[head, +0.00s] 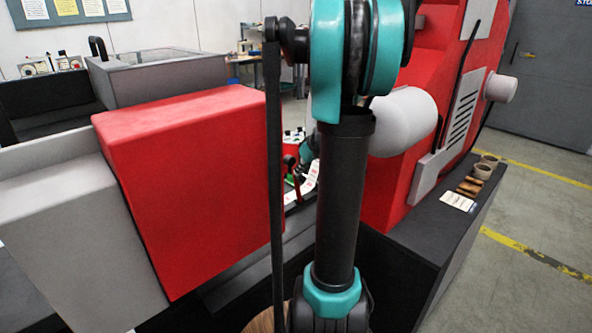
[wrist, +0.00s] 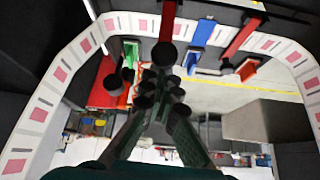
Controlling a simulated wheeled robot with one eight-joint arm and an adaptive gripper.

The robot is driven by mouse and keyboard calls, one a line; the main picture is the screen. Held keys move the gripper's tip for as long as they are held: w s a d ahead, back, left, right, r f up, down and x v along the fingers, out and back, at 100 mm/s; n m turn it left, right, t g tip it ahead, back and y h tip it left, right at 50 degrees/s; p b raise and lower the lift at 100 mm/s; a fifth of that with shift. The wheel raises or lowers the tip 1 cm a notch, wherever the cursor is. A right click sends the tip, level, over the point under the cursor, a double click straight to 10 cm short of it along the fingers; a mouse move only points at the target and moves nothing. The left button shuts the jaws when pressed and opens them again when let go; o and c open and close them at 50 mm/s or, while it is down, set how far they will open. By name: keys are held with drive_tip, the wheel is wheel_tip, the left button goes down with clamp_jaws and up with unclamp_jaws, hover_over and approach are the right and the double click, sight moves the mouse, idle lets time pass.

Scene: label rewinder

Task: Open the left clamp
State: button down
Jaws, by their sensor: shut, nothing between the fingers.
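In the wrist view, a red lever (wrist: 168,20) with a black round knob (wrist: 163,54) points at my gripper (wrist: 163,85). My gripper is shut and empty, its fingertips close to that knob; I cannot tell whether they touch. A blue lever (wrist: 204,32) and another red lever (wrist: 241,37), also with dark knobs, are to the right. I cannot tell from the picture which lever belongs to the left clamp. In the head view, a small red lever (head: 291,177) shows beside my arm, which hides most of the clamp area.
A white label strip (wrist: 42,102) with pink squares loops around the levers in the wrist view. In the head view, a large red housing (head: 190,180) stands left of my arm and a red machine body (head: 440,60) stands right. Floor (head: 535,220) is clear at far right.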

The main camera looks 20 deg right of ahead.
drive_tip(key=shift+s+d, duration=0.1)
drive_tip(key=shift+s, duration=0.15)
drive_tip(key=shift+r, duration=0.35)
wheel_tip(320, 180, up, 9)
drive_tip(key=shift+w, duration=0.15)
